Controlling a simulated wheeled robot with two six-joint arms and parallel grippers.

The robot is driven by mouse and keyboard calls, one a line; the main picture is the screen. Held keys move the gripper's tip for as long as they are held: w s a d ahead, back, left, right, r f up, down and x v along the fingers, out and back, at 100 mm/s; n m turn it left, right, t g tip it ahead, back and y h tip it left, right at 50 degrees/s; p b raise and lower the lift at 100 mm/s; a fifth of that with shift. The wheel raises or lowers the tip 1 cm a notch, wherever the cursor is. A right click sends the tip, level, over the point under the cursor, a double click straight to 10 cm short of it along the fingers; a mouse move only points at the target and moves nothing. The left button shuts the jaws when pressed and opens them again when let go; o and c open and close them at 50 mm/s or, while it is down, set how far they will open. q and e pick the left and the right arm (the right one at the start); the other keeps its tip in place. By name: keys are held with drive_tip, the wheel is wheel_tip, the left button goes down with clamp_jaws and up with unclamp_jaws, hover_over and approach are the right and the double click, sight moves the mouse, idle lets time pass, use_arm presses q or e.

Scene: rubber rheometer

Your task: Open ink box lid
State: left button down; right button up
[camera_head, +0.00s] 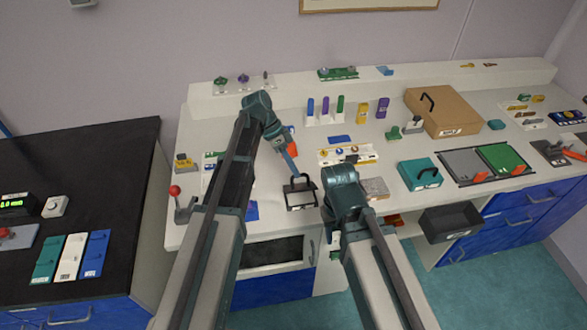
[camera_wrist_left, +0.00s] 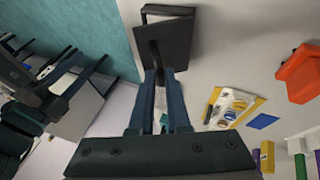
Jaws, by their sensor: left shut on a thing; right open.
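A small dark box with a light panel and a dark handle, which looks like the ink box (camera_head: 301,199), is near the front edge of the white bench. Its dark lid (camera_wrist_left: 172,47) fills the upper middle of the left wrist view. My left gripper (camera_head: 293,172) reaches it from behind and above. In the left wrist view its fingers (camera_wrist_left: 161,75) are shut on the dark handle.
A teal box (camera_head: 419,174) and a cardboard box (camera_head: 442,111) with handles stand to the right. A red-knobbed lever (camera_head: 176,192) stands at the left.

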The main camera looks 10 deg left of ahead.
use_arm(q)
drive_tip(key=c, duration=0.9)
unclamp_jaws()
drive_tip(key=p+v, duration=1.1)
drive_tip(key=v, duration=0.2)
drive_tip(key=shift+w+a+r+p, duration=0.1)
drive_tip(key=shift+a+r+p, duration=0.15)
drive_tip(key=shift+r+p, duration=0.05)
